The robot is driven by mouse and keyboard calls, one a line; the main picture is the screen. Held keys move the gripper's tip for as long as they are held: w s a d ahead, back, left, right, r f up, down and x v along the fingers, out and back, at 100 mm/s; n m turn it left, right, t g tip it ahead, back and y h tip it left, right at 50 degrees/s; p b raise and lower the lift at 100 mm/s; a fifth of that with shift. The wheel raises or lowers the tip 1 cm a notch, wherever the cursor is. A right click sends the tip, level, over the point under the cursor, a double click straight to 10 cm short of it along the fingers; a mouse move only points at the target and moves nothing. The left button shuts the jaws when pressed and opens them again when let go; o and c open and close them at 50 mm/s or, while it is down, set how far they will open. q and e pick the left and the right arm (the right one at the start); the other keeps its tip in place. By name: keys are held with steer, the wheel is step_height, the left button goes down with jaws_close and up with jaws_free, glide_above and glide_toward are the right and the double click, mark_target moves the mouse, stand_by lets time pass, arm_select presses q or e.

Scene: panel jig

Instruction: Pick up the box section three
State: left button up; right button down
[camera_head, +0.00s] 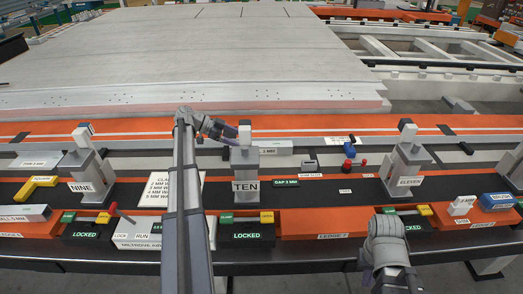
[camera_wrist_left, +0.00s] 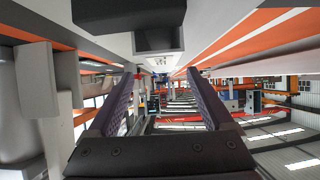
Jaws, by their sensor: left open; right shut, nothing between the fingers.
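No label reading "box section three" is legible. A pale grey bar with a label that seems to read "3 MM" (camera_head: 276,148) lies behind and right of post TEN (camera_head: 245,187); it may be the box section. My left arm reaches up over the bench, and my left gripper (camera_head: 232,137) is beside the top of post TEN, partly hidden by it. In the left wrist view its two dark fingers (camera_wrist_left: 161,88) stand apart with nothing between them. My right gripper (camera_head: 385,226) is shut and empty over the front edge, left of post ELEVEN (camera_head: 406,172).
A large pale panel (camera_head: 190,50) fills the back left. Post NINE (camera_head: 86,180) stands at left. A small red-and-blue piece (camera_head: 349,150) sits right of the pale bar. A dark block (camera_wrist_left: 150,38) is near my left fingers.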

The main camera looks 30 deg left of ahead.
mark_target(259, 144)
arm_select(q)
steer(key=shift+r+b+x, duration=0.2)
steer(key=shift+b+x, duration=0.3)
steer(key=shift+x, duration=1.15)
steer(key=shift+r+b+x, duration=0.2)
steer(key=shift+b+x, duration=0.25)
steer(key=shift+x, duration=1.2)
steer(key=shift+w+d+r, duration=0.1)
steer(key=shift+w, duration=0.1)
jaws_close()
